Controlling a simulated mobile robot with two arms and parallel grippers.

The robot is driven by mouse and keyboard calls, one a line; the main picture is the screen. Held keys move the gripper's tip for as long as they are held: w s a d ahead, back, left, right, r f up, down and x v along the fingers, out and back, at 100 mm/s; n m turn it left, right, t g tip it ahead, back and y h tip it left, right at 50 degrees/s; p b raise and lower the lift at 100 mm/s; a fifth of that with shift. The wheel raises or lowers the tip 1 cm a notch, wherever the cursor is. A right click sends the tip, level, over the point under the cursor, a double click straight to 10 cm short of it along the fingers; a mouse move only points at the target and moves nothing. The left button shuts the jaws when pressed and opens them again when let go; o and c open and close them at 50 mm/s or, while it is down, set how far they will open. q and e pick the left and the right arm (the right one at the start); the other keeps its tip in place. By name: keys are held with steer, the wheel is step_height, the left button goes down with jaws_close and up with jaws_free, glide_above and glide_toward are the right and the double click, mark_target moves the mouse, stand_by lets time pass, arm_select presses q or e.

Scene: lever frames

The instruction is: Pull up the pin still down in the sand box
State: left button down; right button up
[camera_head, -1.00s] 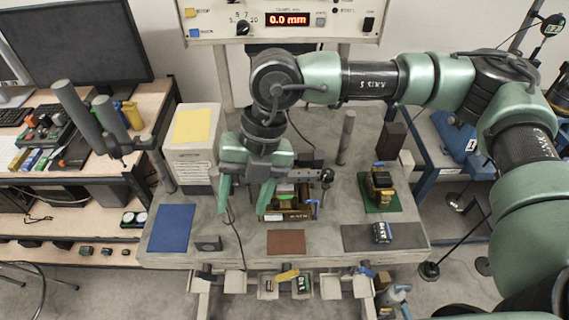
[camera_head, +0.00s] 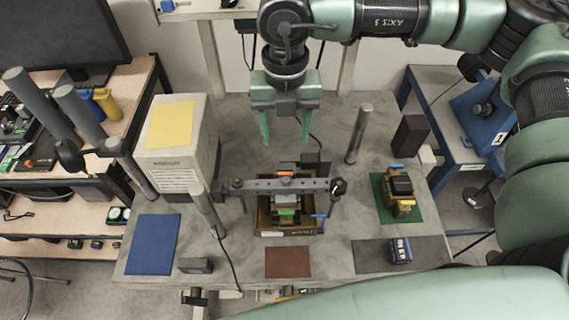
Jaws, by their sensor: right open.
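The sand box appears to be the open brown box (camera_head: 262,220) near the middle of the grey table. A dark metal bar (camera_head: 255,187) crosses above its back part. Inside or over the box show a green piece (camera_head: 287,212) and an orange-topped piece (camera_head: 283,173); a blue piece (camera_head: 319,218) is at its right edge. I cannot tell which of these are pins, or which is down. My right gripper (camera_head: 285,139) points down, open and empty, above and behind the bar, apart from it. My left gripper is not in view.
A grey post (camera_head: 358,133) stands right of the box, another (camera_head: 207,210) to its left. A white cabinet (camera_head: 178,165) with a yellow sheet is at the left. A yellow-and-black device (camera_head: 399,195) sits on a green mat. Blue and brown mats lie clear in front.

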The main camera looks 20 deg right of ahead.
steer(key=b, duration=0.4)
glide_above(285, 173)
step_height(285, 173, down, 5)
steer(key=shift+s+r, duration=0.1)
steer(key=shift+f, duration=0.2)
steer(key=shift+f+p, duration=0.35)
steer(key=shift+f, duration=0.25)
step_height(285, 173, down, 6)
steer(key=shift+r+p, duration=0.1)
steer(key=shift+p, duration=0.9)
steer(key=shift+f, duration=0.3)
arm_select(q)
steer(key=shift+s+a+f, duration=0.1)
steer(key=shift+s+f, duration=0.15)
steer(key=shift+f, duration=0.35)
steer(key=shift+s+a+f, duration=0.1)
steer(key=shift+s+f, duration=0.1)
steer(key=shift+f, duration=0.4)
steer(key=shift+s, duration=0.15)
arm_select(e)
jaws_close()
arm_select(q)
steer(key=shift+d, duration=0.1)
